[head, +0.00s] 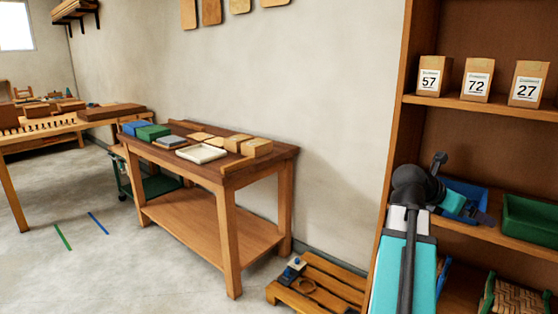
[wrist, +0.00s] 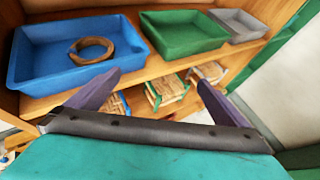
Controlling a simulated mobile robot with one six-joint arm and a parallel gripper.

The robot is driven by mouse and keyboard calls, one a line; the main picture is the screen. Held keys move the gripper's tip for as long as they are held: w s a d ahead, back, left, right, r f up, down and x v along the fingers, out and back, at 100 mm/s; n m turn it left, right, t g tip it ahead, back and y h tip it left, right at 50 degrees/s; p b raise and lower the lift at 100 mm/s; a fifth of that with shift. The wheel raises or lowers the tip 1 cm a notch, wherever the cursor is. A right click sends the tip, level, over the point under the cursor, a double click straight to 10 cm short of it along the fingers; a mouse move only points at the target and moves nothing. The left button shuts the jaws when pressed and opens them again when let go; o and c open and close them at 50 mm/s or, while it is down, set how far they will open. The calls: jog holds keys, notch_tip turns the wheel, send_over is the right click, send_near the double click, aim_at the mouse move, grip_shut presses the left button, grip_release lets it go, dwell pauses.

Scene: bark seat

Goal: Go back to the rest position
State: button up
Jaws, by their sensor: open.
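My gripper (wrist: 159,79) is open in the wrist view, its two dark fingers spread wide with nothing between them. It is in front of the shelf unit at the right in the head view, close to a blue tray (head: 463,187). In the wrist view the blue tray (wrist: 75,52) holds a brown ring (wrist: 92,50), which lies apart from the fingers. In the head view my arm hides part of the blue tray, and the ring cannot be made out.
A green tray (wrist: 185,33) and a grey tray (wrist: 239,24) stand beside the blue one. Numbered boxes (head: 476,80) stand on the shelf above. A workbench (head: 222,165) with trays and blocks is left of the shelf; a low pallet (head: 318,284) lies between. Open floor is at left.

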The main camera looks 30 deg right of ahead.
jog(key=w+a+f+n+t+y+p, duration=0.1)
jog(key=w+a+f+n, duration=0.1)
jog(key=w+a+f, duration=0.6)
jog(key=w+a+f+n+y+p, duration=0.1)
jog(key=w+a+f+n+p, duration=0.15)
jog(key=w+f, duration=0.5)
jog(key=w+a+f+n+t+y+p, duration=0.1)
jog(key=w+a+f+n, duration=0.1)
jog(key=w+a+f, duration=0.6)
jog(key=s+a+f+y+p, duration=0.1)
jog(key=a+f, duration=0.3)
jog(key=f, duration=0.2)
jog(key=a+f+y, duration=0.1)
jog(key=a+f, duration=0.3)
jog(key=f, duration=0.3)
jog(key=s+a+f+m+g+y+p, duration=0.1)
jog(key=s+a+f, duration=0.2)
jog(key=a+f, duration=0.55)
jog(key=s+a+f+m+g+y+p, duration=0.15)
jog(key=s+a+f, duration=0.25)
jog(key=a+f, duration=0.45)
jog(key=s+a+f+m+g+y+p, duration=0.1)
jog(key=s+a+f+m, duration=0.3)
jog(key=s+a+m, duration=0.4)
jog(key=s+a+f+m+g+y+p, duration=0.1)
jog(key=s+a+f+m+y, duration=0.2)
jog(key=s+a+m, duration=0.5)
jog(key=shift+s+a+f+m, duration=0.35)
jog(key=shift+a+f+m, duration=0.4)
jog(key=shift+m, duration=1.25)
